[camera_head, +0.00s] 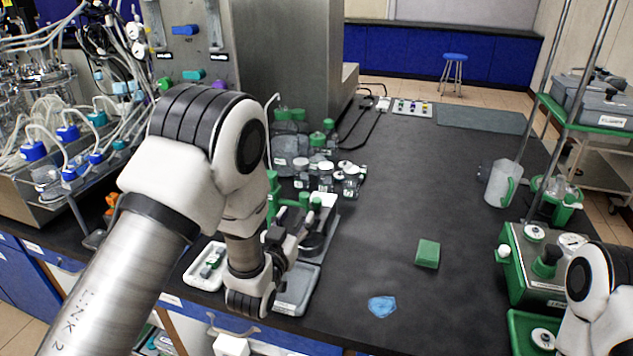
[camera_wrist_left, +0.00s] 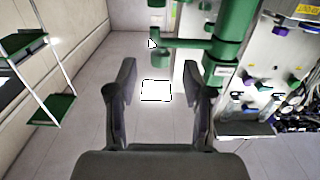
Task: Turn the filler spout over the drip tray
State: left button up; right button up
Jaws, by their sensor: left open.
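The filler has green upright parts and a green spout (camera_head: 290,203), partly hidden by my left arm in the head view. In the left wrist view the green spout (camera_wrist_left: 185,43) runs sideways from a thick green column (camera_wrist_left: 230,40), with a short nozzle at its left end. My left gripper (camera_head: 300,235) is beside the filler; in the left wrist view its fingers (camera_wrist_left: 160,80) are apart and empty, and the spout appears beyond them. A grey tray (camera_head: 297,290), seemingly the drip tray, lies near the bench's front edge. My right gripper is out of view.
A white tray (camera_head: 190,276) with small items lies left of the filler. Several green-capped bottles (camera_head: 290,145) stand behind it. A green block (camera_head: 428,253) and blue cloth (camera_head: 382,306) lie on the otherwise clear middle bench. Green equipment (camera_head: 530,270) stands at right.

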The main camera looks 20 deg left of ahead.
aim_at(302, 201)
pick_arm(q)
jog(key=shift+w+r, duration=0.1)
jog(key=shift+w, duration=0.6)
jog(key=shift+w+r, duration=0.1)
jog(key=shift+r, duration=0.2)
jog(key=w+p, duration=0.2)
jog(key=w, duration=0.3)
jog(key=shift+w, duration=0.3)
jog(key=shift+s+r, duration=0.15)
jog(key=shift+s, duration=0.05)
jog(key=shift+s+r, duration=0.1)
jog(key=shift+s, duration=0.05)
jog(key=shift+c, duration=1.1)
grip_shut()
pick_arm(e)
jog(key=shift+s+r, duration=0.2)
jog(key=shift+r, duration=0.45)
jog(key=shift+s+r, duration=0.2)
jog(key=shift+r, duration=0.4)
